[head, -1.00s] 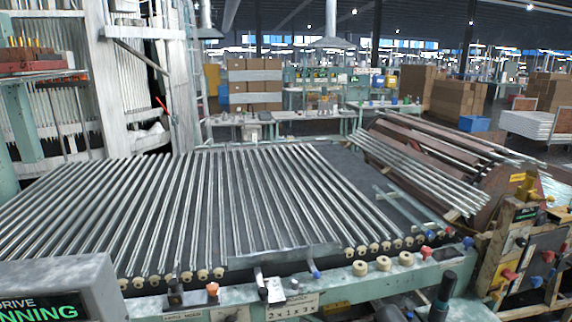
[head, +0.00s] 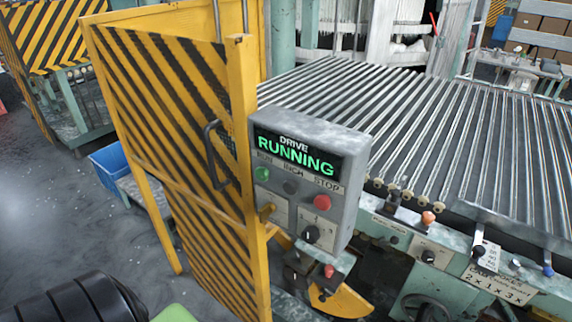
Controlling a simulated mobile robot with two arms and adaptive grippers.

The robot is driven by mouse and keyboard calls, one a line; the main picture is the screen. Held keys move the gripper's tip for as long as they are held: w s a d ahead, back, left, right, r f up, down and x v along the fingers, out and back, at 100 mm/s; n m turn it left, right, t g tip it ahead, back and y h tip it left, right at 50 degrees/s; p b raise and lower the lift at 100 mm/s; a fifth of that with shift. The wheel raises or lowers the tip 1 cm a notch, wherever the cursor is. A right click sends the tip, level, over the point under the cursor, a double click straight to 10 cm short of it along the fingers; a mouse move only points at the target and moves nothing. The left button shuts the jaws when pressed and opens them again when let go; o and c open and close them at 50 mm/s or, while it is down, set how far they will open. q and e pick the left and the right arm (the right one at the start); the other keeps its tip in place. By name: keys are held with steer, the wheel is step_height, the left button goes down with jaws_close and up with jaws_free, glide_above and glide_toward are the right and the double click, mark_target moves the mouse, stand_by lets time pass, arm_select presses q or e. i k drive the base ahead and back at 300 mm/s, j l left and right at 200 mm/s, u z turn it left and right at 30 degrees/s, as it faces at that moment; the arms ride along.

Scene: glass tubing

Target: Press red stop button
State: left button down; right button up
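The red stop button (head: 322,202) is on the right side of a grey control box (head: 345,150), under the label STOP. The box's display (head: 297,154) reads "DRIVE RUNNING" in lit letters. A green button (head: 262,174) under RUN and a dark button (head: 290,187) under INCH sit to its left. A black knob (head: 311,235) is below. Neither gripper shows in the head view. A black ribbed part of my own body is at the bottom left, well apart from the box.
A yellow-and-black striped gate (head: 180,130) with a handle stands directly left of the box. The bed of glass tubes (head: 420,120) lies behind and to the right. Open grey floor (head: 60,220) lies left of the gate.

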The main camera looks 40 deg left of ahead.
mark_target(323, 202)
steer(key=u, duration=1.05)
